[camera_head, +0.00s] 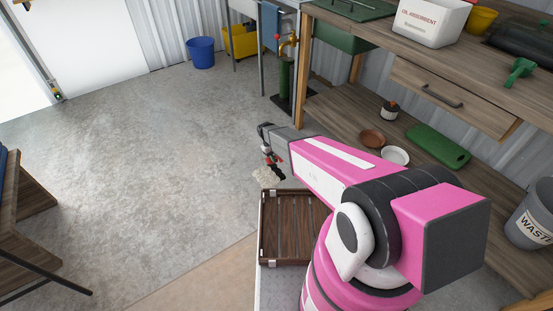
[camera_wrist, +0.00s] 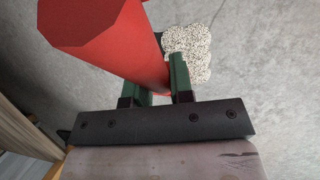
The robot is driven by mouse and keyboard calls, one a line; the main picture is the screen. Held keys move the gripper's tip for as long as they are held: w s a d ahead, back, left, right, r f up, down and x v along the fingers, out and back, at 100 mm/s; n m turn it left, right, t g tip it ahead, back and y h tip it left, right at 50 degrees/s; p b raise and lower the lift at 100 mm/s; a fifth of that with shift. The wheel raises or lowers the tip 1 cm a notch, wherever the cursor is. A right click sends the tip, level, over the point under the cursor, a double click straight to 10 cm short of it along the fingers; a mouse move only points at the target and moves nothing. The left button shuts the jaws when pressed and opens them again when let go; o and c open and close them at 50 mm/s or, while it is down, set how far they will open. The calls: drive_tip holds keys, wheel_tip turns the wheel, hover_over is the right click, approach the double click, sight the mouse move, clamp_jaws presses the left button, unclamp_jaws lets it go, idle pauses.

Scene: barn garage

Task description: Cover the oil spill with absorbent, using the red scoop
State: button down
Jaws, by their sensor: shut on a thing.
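My gripper (camera_wrist: 165,75) is shut on the red scoop (camera_wrist: 105,40), which fills the upper left of the wrist view. In the head view, my gripper (camera_head: 271,162) hangs over the floor at the end of my arm, with only a little red of the scoop showing. A pale speckled heap of absorbent (camera_wrist: 190,52) lies on the concrete just beyond the fingers; it also shows in the head view (camera_head: 266,179). A small dark edge beside the heap may be the oil spill, mostly hidden. The white oil absorbent box (camera_head: 430,25) stands on the workbench.
A slatted dark wooden crate (camera_head: 263,232) is close to my arm. The wooden workbench (camera_head: 375,40) runs along the right, with a green scoop (camera_head: 519,71) on it. A grey waste bin (camera_head: 530,215) is at right. Open concrete floor (camera_head: 150,170) lies left.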

drive_tip(key=t, duration=0.1)
drive_tip(key=s+t+y, duration=0.1)
drive_tip(key=s+d+t, duration=0.1)
drive_tip(key=shift+s+f, duration=0.25)
drive_tip(key=shift+f, duration=0.05)
drive_tip(key=t, duration=0.1)
drive_tip(key=t+y, duration=0.1)
drive_tip(key=t, duration=0.1)
drive_tip(key=t+y, duration=0.1)
drive_tip(key=shift+s+d+f+m+t, duration=0.1)
drive_tip(key=shift+s+d+m+t, duration=0.1)
drive_tip(key=shift+s+m+t, duration=0.15)
